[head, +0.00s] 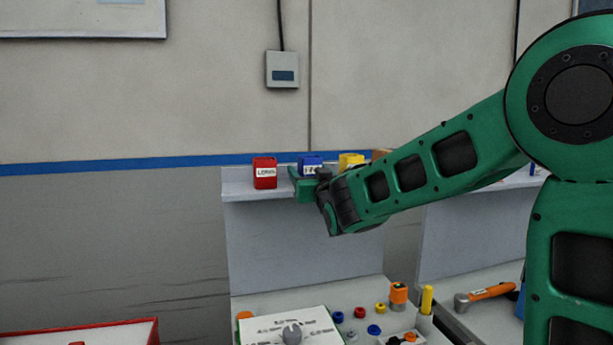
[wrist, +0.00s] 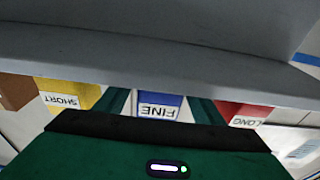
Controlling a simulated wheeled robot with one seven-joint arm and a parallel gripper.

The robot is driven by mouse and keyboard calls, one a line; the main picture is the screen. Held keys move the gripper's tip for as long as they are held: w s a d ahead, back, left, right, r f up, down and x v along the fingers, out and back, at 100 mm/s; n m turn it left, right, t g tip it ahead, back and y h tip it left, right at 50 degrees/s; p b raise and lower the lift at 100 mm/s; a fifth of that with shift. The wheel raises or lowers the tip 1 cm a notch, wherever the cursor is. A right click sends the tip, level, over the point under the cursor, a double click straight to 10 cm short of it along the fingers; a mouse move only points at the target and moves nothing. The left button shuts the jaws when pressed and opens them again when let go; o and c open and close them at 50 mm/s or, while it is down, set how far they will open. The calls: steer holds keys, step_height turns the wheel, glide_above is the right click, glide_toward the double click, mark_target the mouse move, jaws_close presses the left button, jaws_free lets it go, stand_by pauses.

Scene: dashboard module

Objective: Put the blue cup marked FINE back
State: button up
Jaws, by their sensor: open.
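The blue cup marked FINE (head: 311,160) is at the shelf in the head view, between a red cup and a yellow cup. Its base is hidden behind my gripper (head: 308,180), so I cannot tell whether it rests on the shelf. In the wrist view the blue cup (wrist: 172,100) appears upside down, label facing the camera, between the two green fingers of my gripper (wrist: 158,101). The fingers are open, one on each side of it, with narrow gaps seeming to show.
The red cup marked LONG (head: 265,174) stands left on the shelf (head: 240,187); the yellow cup marked SHORT (head: 350,160) and a brown one (wrist: 16,92) are on the other side. Below is a worktop with a white dial panel (head: 270,325), coloured knobs and an orange-handled hammer (head: 490,293).

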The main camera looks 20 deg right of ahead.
steer(key=s+f, duration=0.2)
steer(key=s, duration=0.9)
steer(key=s+d+f+m+g+h, duration=0.2)
steer(key=s+d+f+g, duration=0.35)
steer(key=d+f, duration=0.3)
steer(key=s+d+f+m+g+h, duration=0.2)
steer(key=s+d+f+g, duration=0.2)
steer(key=s+d+f, duration=0.45)
steer(key=s+f+m+g+y, duration=0.1)
steer(key=s+f+g, duration=0.3)
steer(key=s, duration=0.8)
steer(key=s+f+m+g+y, duration=0.1)
steer(key=s+f+g+y, duration=0.2)
steer(key=s, duration=0.9)
steer(key=f+g, duration=0.1)
steer(key=g, duration=0.2)
steer(key=shift+s+f, duration=0.35)
steer(key=shift+d, duration=0.1)
steer(key=shift+w+f, duration=0.25)
steer(key=shift+w, duration=0.35)
